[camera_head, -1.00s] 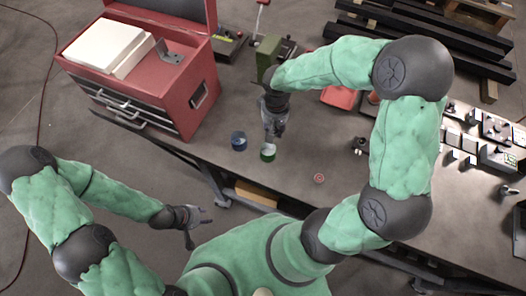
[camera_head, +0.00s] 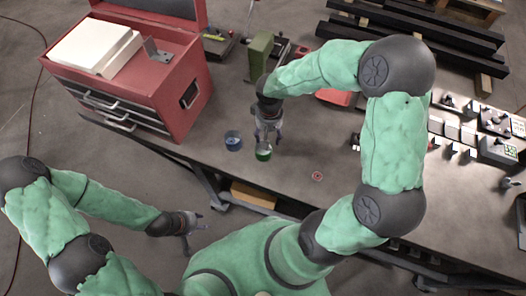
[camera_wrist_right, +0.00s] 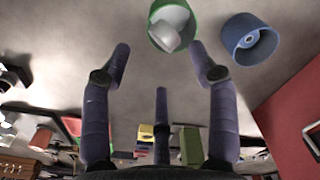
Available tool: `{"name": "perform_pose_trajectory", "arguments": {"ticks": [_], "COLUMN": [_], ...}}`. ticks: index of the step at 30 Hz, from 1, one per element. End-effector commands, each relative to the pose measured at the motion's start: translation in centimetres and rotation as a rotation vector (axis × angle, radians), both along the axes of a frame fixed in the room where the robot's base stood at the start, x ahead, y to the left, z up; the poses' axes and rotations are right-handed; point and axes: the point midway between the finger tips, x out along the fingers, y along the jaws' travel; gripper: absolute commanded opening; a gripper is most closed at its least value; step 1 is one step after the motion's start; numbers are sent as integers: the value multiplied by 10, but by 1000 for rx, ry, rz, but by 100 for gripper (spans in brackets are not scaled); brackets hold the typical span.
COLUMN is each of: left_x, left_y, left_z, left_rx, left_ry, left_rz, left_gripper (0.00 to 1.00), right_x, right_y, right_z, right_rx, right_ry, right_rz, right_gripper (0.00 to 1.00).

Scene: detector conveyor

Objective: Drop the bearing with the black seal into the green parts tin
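The green parts tin (camera_head: 263,152) stands on the table, and my right gripper (camera_head: 268,132) is just above and behind it. In the right wrist view the tin (camera_wrist_right: 172,10) is at the top, just beyond the fingertips of my right gripper (camera_wrist_right: 160,52). Those fingers are spread with nothing between them. A pale grey piece (camera_wrist_right: 172,35) lies inside the green tin; I cannot make out its seal colour. No bearing with a black seal can be clearly identified. My left gripper (camera_head: 194,226) is open and empty, low in front of the table.
A blue tin (camera_head: 233,141) stands left of the green one; in the wrist view the blue tin (camera_wrist_right: 235,27) holds a ring-shaped piece (camera_wrist_right: 248,39). A red-ringed bearing (camera_head: 317,176) lies on the table. A red tool chest (camera_head: 185,100) stands left.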

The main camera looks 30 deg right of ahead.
Motion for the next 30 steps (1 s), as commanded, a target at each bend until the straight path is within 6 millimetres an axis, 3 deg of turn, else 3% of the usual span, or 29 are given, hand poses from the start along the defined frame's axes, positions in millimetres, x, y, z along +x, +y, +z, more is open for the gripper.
{"name": "perform_pose_trajectory", "arguments": {"ticks": [11,24,30], "left_x": [0,0,0], "left_y": [0,0,0], "left_z": [0,0,0], "left_rx": [0,0,0], "left_ry": [0,0,0], "left_rz": [0,0,0], "left_gripper": [40,40,40], "right_x": [1,1,1], "right_y": [0,0,0], "right_z": [8,87,112], "right_rx": [-1,0,0], "right_ry": [-1,-4,-3], "right_rz": [0,0,-1], "right_gripper": [61,61,61]}}
